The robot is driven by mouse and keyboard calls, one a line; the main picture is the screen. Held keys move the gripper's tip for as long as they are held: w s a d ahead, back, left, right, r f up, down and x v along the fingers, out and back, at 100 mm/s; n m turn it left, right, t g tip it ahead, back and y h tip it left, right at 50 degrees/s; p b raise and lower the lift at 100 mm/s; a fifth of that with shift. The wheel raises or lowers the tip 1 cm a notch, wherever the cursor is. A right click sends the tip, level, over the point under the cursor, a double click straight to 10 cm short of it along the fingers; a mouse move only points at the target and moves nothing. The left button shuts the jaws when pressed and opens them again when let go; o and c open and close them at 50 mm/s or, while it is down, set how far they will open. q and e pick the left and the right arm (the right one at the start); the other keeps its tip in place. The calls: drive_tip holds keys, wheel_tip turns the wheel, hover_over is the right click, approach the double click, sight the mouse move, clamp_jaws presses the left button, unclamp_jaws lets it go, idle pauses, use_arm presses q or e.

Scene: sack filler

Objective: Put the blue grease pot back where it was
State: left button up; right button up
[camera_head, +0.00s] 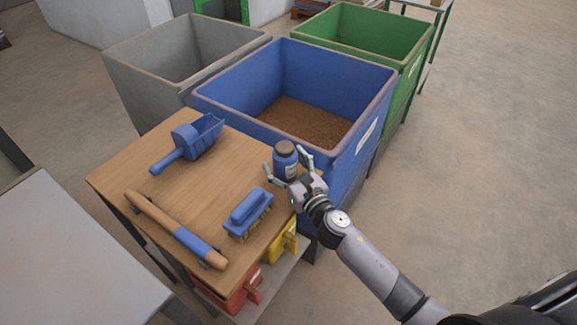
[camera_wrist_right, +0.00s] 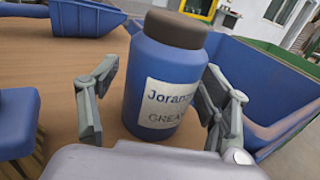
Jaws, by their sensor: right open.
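The blue grease pot (camera_head: 285,160) has a brown lid and a pale label. It stands upright at the far right corner of the wooden table (camera_head: 185,200), close to the blue bin. My right gripper (camera_head: 288,169) is open, with one finger on each side of the pot. In the right wrist view the pot (camera_wrist_right: 165,75) stands between the spread fingers (camera_wrist_right: 155,105), with a visible gap on the left; contact on the right I cannot tell. My left gripper is not in view.
A blue bin (camera_head: 340,125) with brown material stands behind, between grey (camera_head: 180,60) and green (camera_head: 370,30) bins. Red and yellow containers sit below.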

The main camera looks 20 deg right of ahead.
drive_tip(key=s+d+b, duration=0.2)
drive_tip(key=s, duration=0.9)
drive_tip(key=shift+s+d+r, duration=0.15)
drive_tip(key=shift+s, duration=0.25)
